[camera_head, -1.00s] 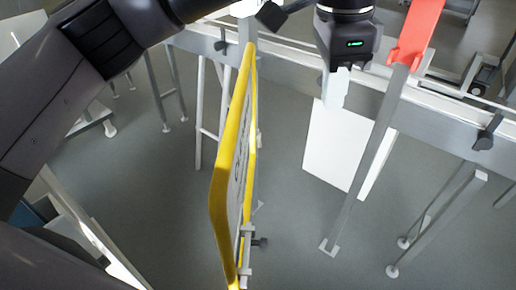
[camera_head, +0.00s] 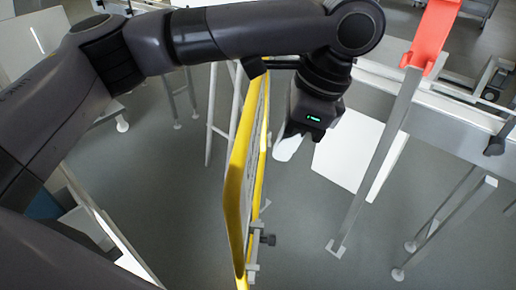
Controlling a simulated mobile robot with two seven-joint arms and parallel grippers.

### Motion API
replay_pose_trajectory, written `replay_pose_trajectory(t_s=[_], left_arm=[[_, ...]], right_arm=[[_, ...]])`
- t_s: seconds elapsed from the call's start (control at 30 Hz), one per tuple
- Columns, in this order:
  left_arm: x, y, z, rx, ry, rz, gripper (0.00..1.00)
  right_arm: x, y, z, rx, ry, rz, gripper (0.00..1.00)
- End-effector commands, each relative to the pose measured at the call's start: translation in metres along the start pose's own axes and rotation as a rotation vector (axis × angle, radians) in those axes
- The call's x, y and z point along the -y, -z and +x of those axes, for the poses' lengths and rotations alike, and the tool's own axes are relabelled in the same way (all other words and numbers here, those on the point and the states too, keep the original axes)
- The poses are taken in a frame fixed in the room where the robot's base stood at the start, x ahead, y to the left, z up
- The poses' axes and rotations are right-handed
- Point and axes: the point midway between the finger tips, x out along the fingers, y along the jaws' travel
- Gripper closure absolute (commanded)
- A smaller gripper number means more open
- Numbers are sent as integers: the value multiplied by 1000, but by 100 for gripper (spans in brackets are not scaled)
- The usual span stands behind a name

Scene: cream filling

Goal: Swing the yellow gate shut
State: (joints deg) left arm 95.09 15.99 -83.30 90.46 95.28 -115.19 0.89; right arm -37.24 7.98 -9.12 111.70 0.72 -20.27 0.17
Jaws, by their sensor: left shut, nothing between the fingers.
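The yellow gate (camera_head: 236,186) stands nearly edge-on in the middle of the head view, a yellow frame around a pale panel. Its upper end is partly behind my left arm. My left arm reaches over the gate from the left. My left gripper (camera_head: 287,148) points down just right of the gate's upper part, shut and empty. I cannot tell whether it touches the gate. My right gripper is not in view.
A grey conveyor rail (camera_head: 455,118) runs across the back right, with a red part (camera_head: 432,35) on a grey post. A white panel (camera_head: 350,152) hangs right of my gripper. Grey floor shows right of the gate.

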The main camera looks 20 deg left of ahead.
Motion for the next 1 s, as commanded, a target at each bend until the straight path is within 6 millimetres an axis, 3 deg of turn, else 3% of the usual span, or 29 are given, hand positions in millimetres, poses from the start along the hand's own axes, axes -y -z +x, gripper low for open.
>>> replay_pose_trajectory(t_s=[0.07, 0.3, 1.0], left_arm=[[-1, 0, 18, 0, -5, 1, 100], [0, -27, 28, -1, -1, -2, 100], [0, -38, 34, -1, 1, 3, 100]], right_arm=[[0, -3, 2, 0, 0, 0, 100], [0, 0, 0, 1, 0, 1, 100], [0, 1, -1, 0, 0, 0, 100]])
